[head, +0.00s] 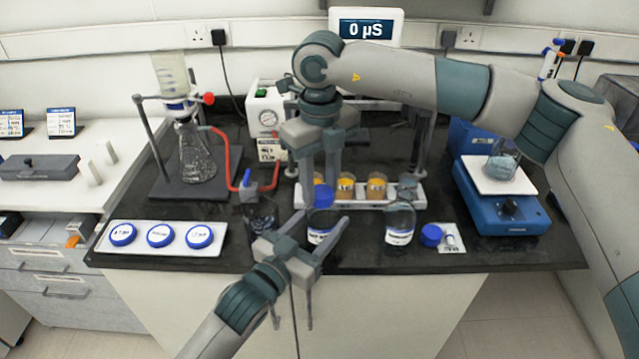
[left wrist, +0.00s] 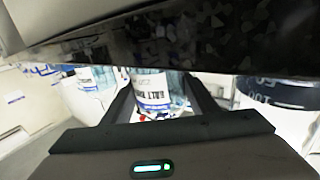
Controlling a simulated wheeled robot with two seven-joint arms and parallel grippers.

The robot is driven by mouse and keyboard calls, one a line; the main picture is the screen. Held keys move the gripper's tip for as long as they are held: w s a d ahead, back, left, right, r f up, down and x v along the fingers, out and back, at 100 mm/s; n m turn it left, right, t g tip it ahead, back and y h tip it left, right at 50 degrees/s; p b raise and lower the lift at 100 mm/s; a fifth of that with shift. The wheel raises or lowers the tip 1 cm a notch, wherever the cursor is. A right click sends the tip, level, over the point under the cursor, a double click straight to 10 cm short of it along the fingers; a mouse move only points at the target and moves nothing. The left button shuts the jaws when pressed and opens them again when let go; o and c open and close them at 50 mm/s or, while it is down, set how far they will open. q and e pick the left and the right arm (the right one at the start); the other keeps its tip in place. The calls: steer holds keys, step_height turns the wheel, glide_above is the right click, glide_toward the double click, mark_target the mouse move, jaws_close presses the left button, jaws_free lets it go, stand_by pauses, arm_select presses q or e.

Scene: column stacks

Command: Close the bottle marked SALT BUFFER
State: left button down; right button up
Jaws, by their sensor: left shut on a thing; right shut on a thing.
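The SALT BUFFER bottle (head: 320,236) is a clear bottle with a white and blue label, upright at the front middle of the bench. Its label is partly readable in the left wrist view (left wrist: 153,90). My left gripper (head: 319,228) is shut on the bottle from the front, a finger on each side. My right gripper (head: 321,185) comes down from above, shut on a blue cap (head: 323,197). The cap is at the bottle's mouth; I cannot tell whether it is seated or just above. The bottle's neck is largely hidden.
A second labelled bottle (head: 399,224) stands open to the right, with a blue cap (head: 431,235) beside it. A glass beaker (head: 260,214) stands close on the left. A rack (head: 287,192) with orange-filled jars is behind. A white tray (head: 142,249) holds three blue lids.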

steer(key=m, duration=0.6)
steer(key=shift+w+d, duration=0.1)
steer(key=shift+d, duration=0.05)
steer(key=m, duration=0.5)
steer(key=shift+d+m, duration=0.1)
steer(key=shift+m, duration=0.3)
steer(key=m, duration=0.5)
steer(key=shift+d+m, duration=0.1)
steer(key=shift+m, duration=0.3)
steer(key=m, duration=0.6)
steer(key=shift+s, duration=0.2)
steer(key=o, duration=1)
